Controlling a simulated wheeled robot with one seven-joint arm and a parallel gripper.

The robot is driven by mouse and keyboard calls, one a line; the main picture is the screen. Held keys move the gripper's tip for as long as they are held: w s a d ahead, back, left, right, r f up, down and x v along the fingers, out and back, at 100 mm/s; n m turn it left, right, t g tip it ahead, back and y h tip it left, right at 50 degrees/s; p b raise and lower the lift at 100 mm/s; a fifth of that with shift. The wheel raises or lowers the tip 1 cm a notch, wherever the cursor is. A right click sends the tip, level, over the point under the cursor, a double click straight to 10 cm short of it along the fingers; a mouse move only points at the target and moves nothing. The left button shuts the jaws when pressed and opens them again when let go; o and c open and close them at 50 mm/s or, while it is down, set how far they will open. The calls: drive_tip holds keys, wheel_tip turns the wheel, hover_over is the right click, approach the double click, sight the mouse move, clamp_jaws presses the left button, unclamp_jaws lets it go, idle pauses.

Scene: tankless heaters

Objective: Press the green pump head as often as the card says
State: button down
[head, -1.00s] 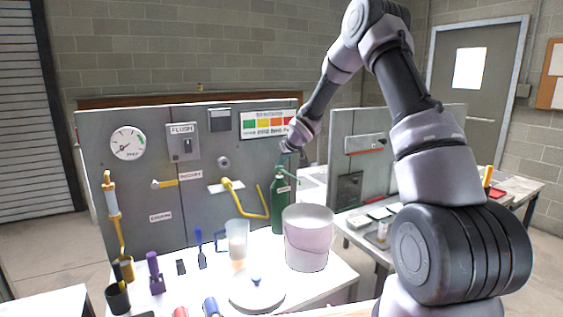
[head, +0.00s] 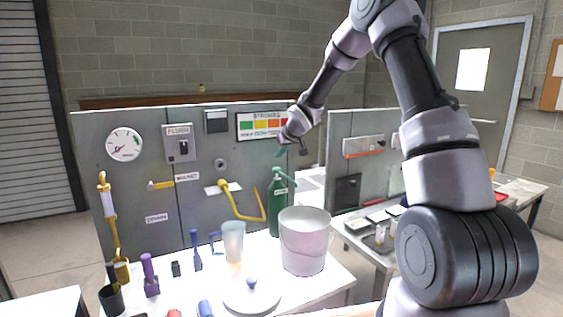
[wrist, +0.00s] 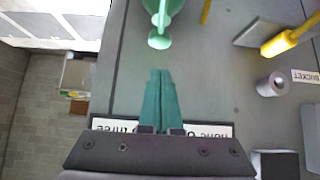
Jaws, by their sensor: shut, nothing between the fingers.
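The green pump bottle (head: 278,212) stands upright on the bench against the grey panel, beside the pale bucket. Its lighter green pump head (head: 281,173) has a spout reaching right, over the bucket's side. In the wrist view the pump head (wrist: 160,20) shows at the top, beyond my fingertips and apart from them. My gripper (wrist: 161,72) is shut and empty, its two teal fingers together. In the head view my gripper (head: 281,151) is above the pump head.
The bucket (head: 304,250) stands right of the bottle. A clear pitcher (head: 233,242) and a white lid (head: 252,294) are on the bench. A yellow bent pipe (head: 240,210) sticks out of the panel left of the bottle.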

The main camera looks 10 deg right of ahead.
drive_tip(key=v, duration=0.7)
drive_tip(key=shift+d+r, duration=0.1)
drive_tip(key=shift+d, duration=0.05)
idle(0.4)
drive_tip(key=s+d+r+m+h, duration=0.25)
drive_tip(key=s+r, duration=0.35)
drive_tip(key=s, duration=0.3)
drive_tip(key=s+d+r+m+h, duration=0.1)
drive_tip(key=s+d+r, duration=0.4)
drive_tip(key=s, duration=0.4)
drive_tip(key=s+r+m+g+y, duration=0.1)
drive_tip(key=s+r+m+y, duration=0.2)
drive_tip(key=s, duration=2)
drive_tip(key=shift+m+g, duration=0.3)
drive_tip(key=shift+m, duration=0.45)
